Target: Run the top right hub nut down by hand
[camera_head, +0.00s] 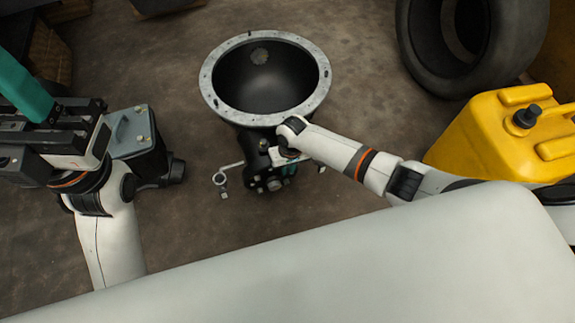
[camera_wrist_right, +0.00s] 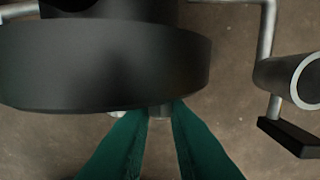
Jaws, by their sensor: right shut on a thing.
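The hub (camera_wrist_right: 105,65) shows as a thick black disc in the right wrist view. In the head view it sits under the wide black bowl-shaped housing (camera_head: 262,85), partly hidden by my right wrist. My right gripper (camera_wrist_right: 162,112) has its teal fingers shut on a small grey hub nut (camera_wrist_right: 158,111) at the lower edge of the disc. Its fingers are mostly hidden in the head view, below the wrist. How far the nut sits on its thread cannot be seen. My left gripper (camera_head: 22,88) is at the left, away from the hub, with its fingertips unclear.
A grey box-shaped unit (camera_head: 131,130) stands beside my left arm. A yellow canister (camera_head: 490,140) and a black tyre (camera_head: 418,50) are at the right. Brown floor is clear around the housing.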

